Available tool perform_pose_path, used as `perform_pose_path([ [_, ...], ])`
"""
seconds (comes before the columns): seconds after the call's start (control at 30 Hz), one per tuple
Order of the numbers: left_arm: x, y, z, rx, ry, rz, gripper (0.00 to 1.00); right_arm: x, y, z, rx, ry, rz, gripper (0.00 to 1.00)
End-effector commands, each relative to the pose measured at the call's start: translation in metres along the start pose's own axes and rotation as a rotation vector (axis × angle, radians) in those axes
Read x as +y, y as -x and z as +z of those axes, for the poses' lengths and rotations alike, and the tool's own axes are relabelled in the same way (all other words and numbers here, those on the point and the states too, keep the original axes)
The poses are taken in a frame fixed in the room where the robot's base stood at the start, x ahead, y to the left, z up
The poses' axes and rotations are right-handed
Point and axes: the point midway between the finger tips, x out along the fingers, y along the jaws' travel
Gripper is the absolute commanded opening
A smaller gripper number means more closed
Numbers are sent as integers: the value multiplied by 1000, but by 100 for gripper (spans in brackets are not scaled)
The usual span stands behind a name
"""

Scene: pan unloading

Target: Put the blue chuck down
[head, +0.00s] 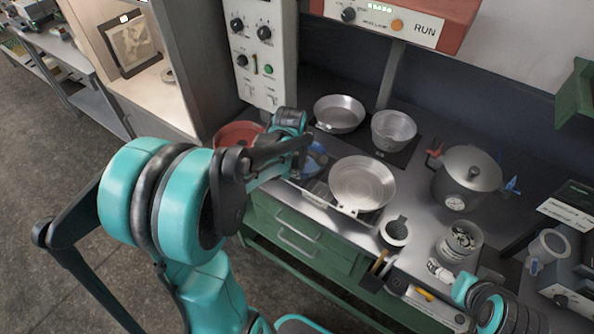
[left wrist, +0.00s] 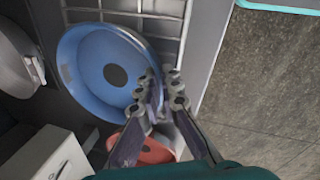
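The blue chuck looks like a round, shallow blue dish with a dark round centre (left wrist: 115,72). In the left wrist view it lies over a wire rack. In the head view only a bit of blue (head: 314,162) shows behind my left arm. My right gripper (head: 438,271) seems to be at the lower right, small and unclear.
A red dish (left wrist: 154,150) lies close beside the blue one; it also shows in the head view (head: 238,133). A control panel (head: 258,50) stands behind my left arm.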

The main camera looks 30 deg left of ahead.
Motion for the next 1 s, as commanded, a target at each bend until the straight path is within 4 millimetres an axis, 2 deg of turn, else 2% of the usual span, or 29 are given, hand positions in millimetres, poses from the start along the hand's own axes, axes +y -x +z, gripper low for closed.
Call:
perform_pose_path([
  [0.07, -1, -4, 0, 0, 0, 0, 0, 0, -3, 2, 0, 0, 0, 100],
  [0.1, -1, -3, 0, 0, 0, 0, 12, 0, -2, 2, 0, 0, 0, 100],
  [0.17, 0, -3, 0, 0, 0, 0, 26, 0, -2, 1, 0, 0, 0, 100],
  [0.47, 0, -2, 0, 0, 0, 0, 26, 0, -1, 1, 0, 0, 0, 100],
  [0.57, 1, 5, 0, 0, 0, 0, 26, 0, 2, -2, 0, 0, 0, 100],
  [0.67, 0, 22, 0, 0, 0, 0, 26, 0, 7, -5, 0, 0, 0, 100],
  [1.0, 0, 95, 0, 0, 0, 0, 26, 0, 26, -19, 0, 0, 0, 100],
])
